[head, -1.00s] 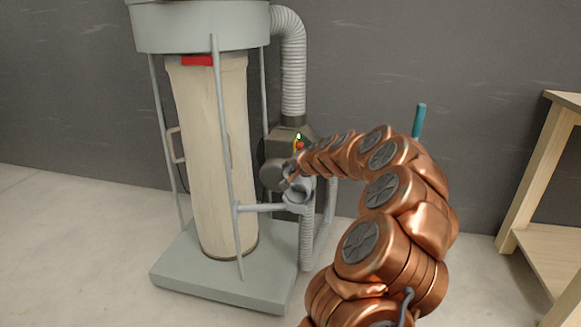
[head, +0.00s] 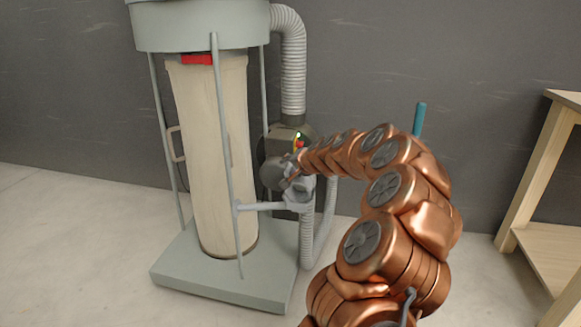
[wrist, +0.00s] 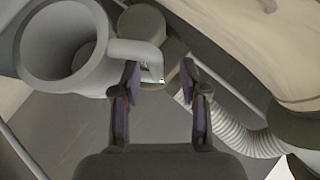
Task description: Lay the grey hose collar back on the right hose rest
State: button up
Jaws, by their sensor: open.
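The grey hose collar (head: 305,187) is at the right end of the rest's horizontal arm in the head view, partly hidden by my wrist. In the wrist view the collar (wrist: 65,45) is a wide grey ring at upper left, with a bent grey handle (wrist: 135,50) reaching toward my fingers. The right hose rest (head: 262,207) is a grey arm with a small cradle, just below the collar; whether the collar is fully seated cannot be told. My gripper (wrist: 163,82) is open, its fingertips on either side of the handle's end. In the head view its fingers are mostly hidden.
The grey dust collector base (head: 215,270) stands on the floor, with a cream filter bag (head: 208,150) and thin posts. A ribbed hose (head: 307,240) hangs below the collar. A motor (head: 275,173) sits behind. A wooden bench (head: 530,185) stands at far right.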

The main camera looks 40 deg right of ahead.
jog(key=v, duration=1.1)
jog(key=shift+s, duration=0.25)
jog(key=shift+r, duration=0.1)
